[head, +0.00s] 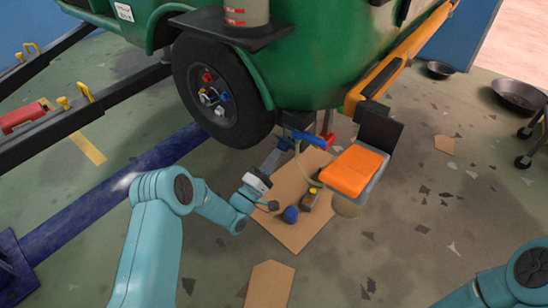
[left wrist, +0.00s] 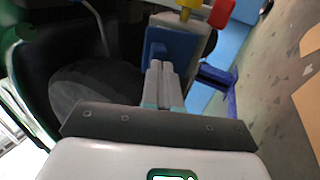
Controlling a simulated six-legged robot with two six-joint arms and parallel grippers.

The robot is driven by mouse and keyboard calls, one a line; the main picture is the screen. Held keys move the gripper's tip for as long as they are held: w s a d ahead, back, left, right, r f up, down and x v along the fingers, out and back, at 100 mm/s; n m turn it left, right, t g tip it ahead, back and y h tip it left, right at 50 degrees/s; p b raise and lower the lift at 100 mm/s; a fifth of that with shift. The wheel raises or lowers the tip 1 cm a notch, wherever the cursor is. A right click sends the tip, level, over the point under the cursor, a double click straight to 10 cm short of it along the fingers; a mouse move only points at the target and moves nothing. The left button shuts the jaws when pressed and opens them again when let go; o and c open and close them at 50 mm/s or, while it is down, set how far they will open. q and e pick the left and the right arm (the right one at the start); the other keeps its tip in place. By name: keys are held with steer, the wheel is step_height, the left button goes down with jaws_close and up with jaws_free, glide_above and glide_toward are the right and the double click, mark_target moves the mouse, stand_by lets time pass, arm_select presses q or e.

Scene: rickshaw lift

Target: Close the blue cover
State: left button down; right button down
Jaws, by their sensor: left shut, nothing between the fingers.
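A blue piece (head: 309,139), which looks like the blue cover, sticks out at a tilt from a dark box under the green vehicle body, right of the wheel. In the left wrist view, a blue panel (left wrist: 183,52) on a grey part lies just beyond my fingertips; I cannot tell whether they touch it. My left gripper (head: 283,147) is shut and empty, reaching up beside the blue piece; its closed fingers also show in the left wrist view (left wrist: 161,72). My right gripper is not in view; only part of my right arm shows at the lower right.
The wheel (head: 216,93) stands close left of my left gripper. An orange-topped seat (head: 353,171) is on the right. Cardboard (head: 285,230) with a blue ball (head: 291,214) lies below. A yellow and a red knob (left wrist: 221,12) show in the left wrist view.

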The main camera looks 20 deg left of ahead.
mark_target(279, 144)
arm_select(q)
step_height(279, 144, up, 2)
steer(key=shift+d+r+g+p, duration=0.15)
steer(key=shift+g+p, duration=0.15)
steer(key=shift+p, duration=0.2)
steer(key=shift+w+r+g+y+p, duration=0.35)
steer(key=shift+w+g+p, duration=0.1)
steer(key=shift+g+p, duration=0.15)
steer(key=shift+r+g, duration=0.3)
steer(key=shift+w+d+r+g+p, duration=0.15)
steer(key=shift+g+p, duration=0.15)
steer(key=shift+p, duration=0.05)
steer(key=shift+w+g+y, duration=0.15)
steer(key=shift+g+y, duration=0.15)
steer(key=shift+y, duration=0.05)
steer(key=shift+w+d+r, duration=0.1)
steer(key=shift+w+r, duration=0.1)
steer(key=shift+w, duration=0.1)
steer(key=shift+r, duration=0.1)
